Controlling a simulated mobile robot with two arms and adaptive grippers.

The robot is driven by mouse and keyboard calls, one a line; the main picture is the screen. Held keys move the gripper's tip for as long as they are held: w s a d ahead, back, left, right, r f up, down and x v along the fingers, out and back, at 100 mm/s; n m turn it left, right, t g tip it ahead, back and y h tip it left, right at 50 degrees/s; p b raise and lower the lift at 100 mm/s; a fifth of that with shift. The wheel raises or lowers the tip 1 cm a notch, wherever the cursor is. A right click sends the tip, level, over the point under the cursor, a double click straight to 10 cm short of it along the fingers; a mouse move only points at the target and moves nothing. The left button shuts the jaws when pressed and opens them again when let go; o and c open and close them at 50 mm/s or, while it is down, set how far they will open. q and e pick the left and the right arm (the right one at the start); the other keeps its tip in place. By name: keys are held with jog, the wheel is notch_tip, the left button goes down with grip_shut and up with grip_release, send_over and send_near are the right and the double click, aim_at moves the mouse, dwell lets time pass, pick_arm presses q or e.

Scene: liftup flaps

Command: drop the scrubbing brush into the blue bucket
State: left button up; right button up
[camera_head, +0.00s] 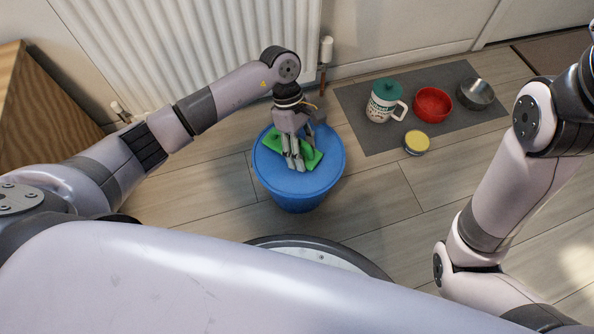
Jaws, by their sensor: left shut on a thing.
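The blue bucket (300,190) stands upright on the floor in the middle of the head view. My left gripper (296,164) points down over the bucket's top. It is shut on a flat green thing, which I take to be the scrubbing brush (310,157). The fingers cover the middle of the brush, and its green ends show on both sides. The brush lies within the bucket's outline from above; I cannot tell its height over the rim or whether it touches. My right arm is at the right, with its gripper out of view.
A grey mat (370,137) at the upper right holds a white and green mug (383,103), a red bowl (433,104), a metal bowl (476,93) and a yellow-topped tin (416,142). A white radiator (190,45) stands behind the bucket. Wooden floor (385,195) between is clear.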

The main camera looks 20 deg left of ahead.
pick_arm(q)
jog(key=o, duration=1.3)
jog(key=v, duration=1.2)
jog(key=shift+d, duration=0.1)
